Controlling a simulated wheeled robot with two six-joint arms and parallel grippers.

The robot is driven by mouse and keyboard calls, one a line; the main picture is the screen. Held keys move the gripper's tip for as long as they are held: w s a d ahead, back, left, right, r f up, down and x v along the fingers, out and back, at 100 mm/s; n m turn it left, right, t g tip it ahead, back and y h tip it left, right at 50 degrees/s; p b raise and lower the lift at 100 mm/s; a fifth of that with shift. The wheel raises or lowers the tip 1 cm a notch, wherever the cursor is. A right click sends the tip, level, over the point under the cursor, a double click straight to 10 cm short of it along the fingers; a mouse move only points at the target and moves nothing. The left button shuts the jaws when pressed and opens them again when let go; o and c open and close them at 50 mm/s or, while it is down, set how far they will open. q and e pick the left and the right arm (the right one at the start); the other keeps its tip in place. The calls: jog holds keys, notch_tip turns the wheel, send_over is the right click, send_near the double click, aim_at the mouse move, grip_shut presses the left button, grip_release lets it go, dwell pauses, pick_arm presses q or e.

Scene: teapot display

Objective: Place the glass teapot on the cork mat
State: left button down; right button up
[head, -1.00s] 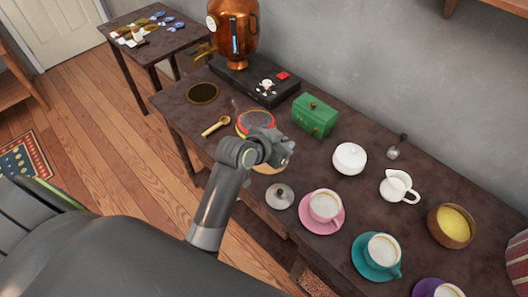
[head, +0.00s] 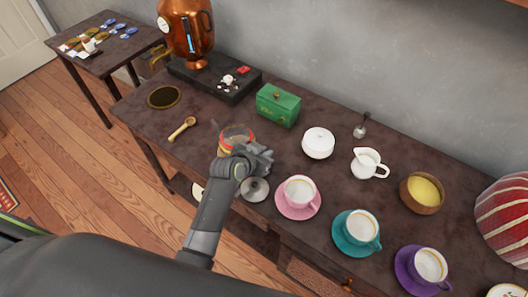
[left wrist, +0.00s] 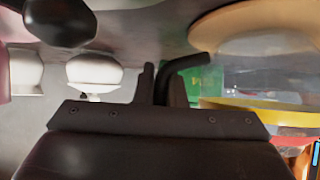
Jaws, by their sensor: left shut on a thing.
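The glass teapot (head: 235,132), with a red rim, shows beyond my left gripper (head: 262,158) in the head view. My left gripper is shut on the teapot's dark handle, which rises between the fingers in the left wrist view (left wrist: 185,70). That view is upside down. The round tan cork mat (left wrist: 255,30) shows there on the table side of the pot; in the head view the gripper and pot hide most of it. I cannot tell whether the pot touches the mat. My right gripper is out of view.
A metal lid (head: 255,190) lies right beside my gripper. A pink cup and saucer (head: 298,195), a white bowl (head: 318,143) and a green box (head: 278,105) stand nearby. A wooden spoon (head: 182,129) and a dark disc (head: 163,96) lie to the left.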

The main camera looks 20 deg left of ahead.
pick_arm(q)
jog(key=c, duration=1.5)
grip_release()
jog(key=shift+s+r, duration=0.1)
jog(key=v, duration=1.1)
jog(key=shift+s+r, duration=0.25)
jog(key=shift+s, duration=0.05)
jog(key=shift+a, duration=0.15)
